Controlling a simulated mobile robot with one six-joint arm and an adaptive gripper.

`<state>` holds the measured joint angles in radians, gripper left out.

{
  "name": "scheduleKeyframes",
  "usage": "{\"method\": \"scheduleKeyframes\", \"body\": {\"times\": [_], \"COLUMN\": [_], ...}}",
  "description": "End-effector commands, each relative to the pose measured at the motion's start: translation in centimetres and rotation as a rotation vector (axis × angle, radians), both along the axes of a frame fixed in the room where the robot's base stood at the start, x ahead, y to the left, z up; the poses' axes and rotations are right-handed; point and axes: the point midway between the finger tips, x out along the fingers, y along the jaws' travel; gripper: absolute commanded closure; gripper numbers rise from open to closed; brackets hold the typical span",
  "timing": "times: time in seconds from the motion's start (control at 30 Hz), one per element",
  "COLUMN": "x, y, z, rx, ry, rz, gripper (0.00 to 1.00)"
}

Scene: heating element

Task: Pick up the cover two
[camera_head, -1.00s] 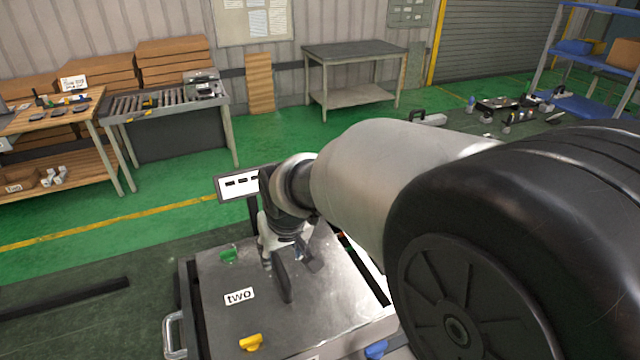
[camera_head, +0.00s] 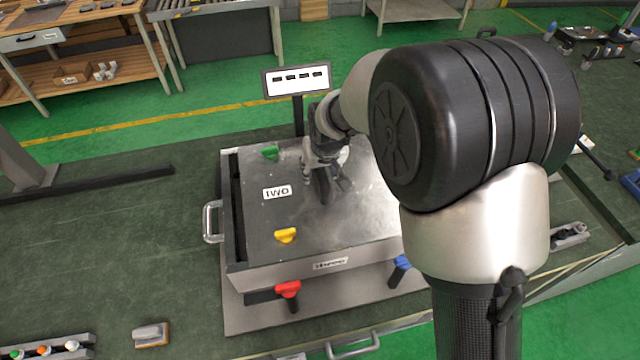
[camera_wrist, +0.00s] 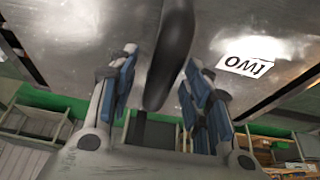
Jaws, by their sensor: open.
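The cover two (camera_head: 355,218) is a flat grey metal plate with a white "two" label (camera_head: 277,192). It lies on top of a box-like fixture, and it also fills the top of the wrist view (camera_wrist: 80,28). A dark upright handle (camera_wrist: 172,45) stands on it. My gripper (camera_head: 328,182) is low over the cover, pointing down. In the wrist view my gripper's (camera_wrist: 160,82) two blue-padded fingers are apart, one on each side of the handle, with visible gaps. Whether the tips touch the plate is unclear.
Green (camera_head: 270,153), yellow (camera_head: 286,235), red (camera_head: 288,289) and blue (camera_head: 402,262) clamp-like knobs sit around the fixture. A small display (camera_head: 297,79) on a post stands behind it. My own arm hides the fixture's right side.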

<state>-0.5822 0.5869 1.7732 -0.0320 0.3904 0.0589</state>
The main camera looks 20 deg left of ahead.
Motion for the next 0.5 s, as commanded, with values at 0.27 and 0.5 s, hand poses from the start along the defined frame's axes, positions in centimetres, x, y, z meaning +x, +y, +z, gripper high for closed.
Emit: {"method": "scheduleKeyframes", "body": {"times": [0.27, 0.5], "x": [0.14, 0.12], "y": [0.07, 0.06], "z": [-0.16, -0.16], "rx": [0.001, 0.001], "ry": [-0.002, -0.001], "rz": [0.000, 0.000], "gripper": [0.56, 0.72]}}
